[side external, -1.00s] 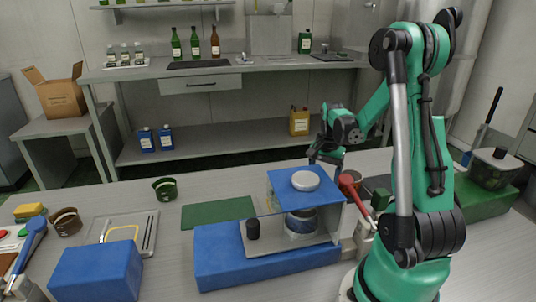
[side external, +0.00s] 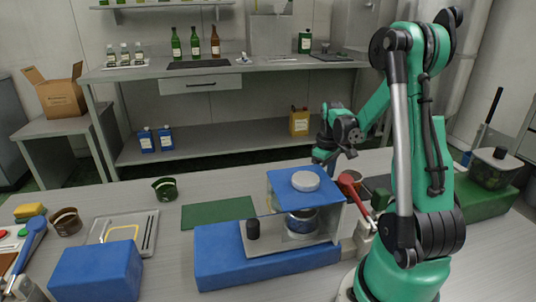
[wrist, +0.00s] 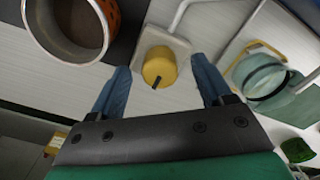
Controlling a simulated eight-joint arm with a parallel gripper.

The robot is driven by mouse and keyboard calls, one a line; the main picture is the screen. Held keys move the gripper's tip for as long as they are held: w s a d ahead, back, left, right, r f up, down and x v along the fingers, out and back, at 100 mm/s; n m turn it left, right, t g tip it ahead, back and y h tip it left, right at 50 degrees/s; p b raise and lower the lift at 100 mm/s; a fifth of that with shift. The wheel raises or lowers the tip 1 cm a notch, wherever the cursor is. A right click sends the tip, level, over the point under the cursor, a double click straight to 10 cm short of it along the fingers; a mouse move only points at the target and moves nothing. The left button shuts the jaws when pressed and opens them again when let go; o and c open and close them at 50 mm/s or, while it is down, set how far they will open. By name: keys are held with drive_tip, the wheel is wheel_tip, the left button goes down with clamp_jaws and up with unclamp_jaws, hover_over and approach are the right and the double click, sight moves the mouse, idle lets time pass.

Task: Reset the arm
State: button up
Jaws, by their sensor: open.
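My gripper (side external: 323,158) hangs over the bench, behind the blue-topped stand, in the side external view. In the wrist view its two blue fingers are spread apart, and my gripper (wrist: 162,84) is open with nothing held between them. A yellow round piece with a dark slot (wrist: 157,67) on a pale base shows between and beyond the fingertips. I cannot tell how far below them it is.
The blue-topped stand (side external: 278,203) holds a white disc (side external: 305,181) on top. A red-handled tool (side external: 354,190) lies close to its right.

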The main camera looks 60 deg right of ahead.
drive_tip(key=shift+n, duration=0.8)
drive_tip(key=shift+r+n, duration=0.3)
drive_tip(key=shift+r, duration=0.05)
wheel_tip(320, 180, up, 8)
drive_tip(key=shift+r, duration=0.2)
